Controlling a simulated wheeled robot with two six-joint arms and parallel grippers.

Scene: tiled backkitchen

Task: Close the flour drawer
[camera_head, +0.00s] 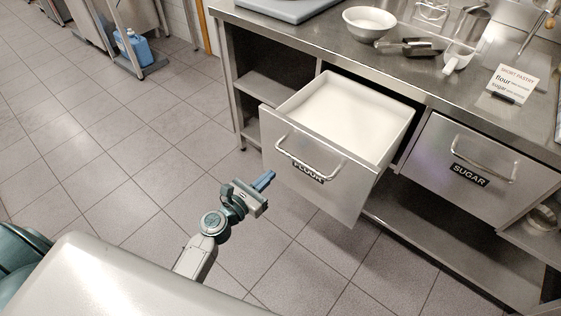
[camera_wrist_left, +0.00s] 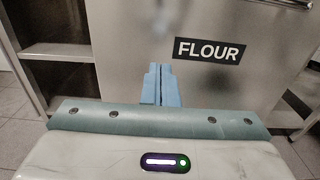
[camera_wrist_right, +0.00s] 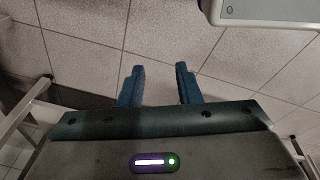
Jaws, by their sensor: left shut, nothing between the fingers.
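My left gripper (camera_head: 265,181) is shut and empty, just in front of the left part of the drawer front. In the left wrist view its blue fingers (camera_wrist_left: 160,85) are together, pointing at the drawer front left of and below the label; I cannot tell whether they touch it. My right gripper (camera_wrist_right: 160,85) is open and empty above the tiled floor.
The sugar drawer (camera_head: 462,170) is shut to the right. On the counter (camera_head: 290,38) stand a white bowl (camera_head: 369,23), a white mug (camera_head: 457,57) and a recipe card (camera_head: 511,83). An open shelf (camera_head: 262,88) lies left of the flour drawer. The floor at left is clear.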

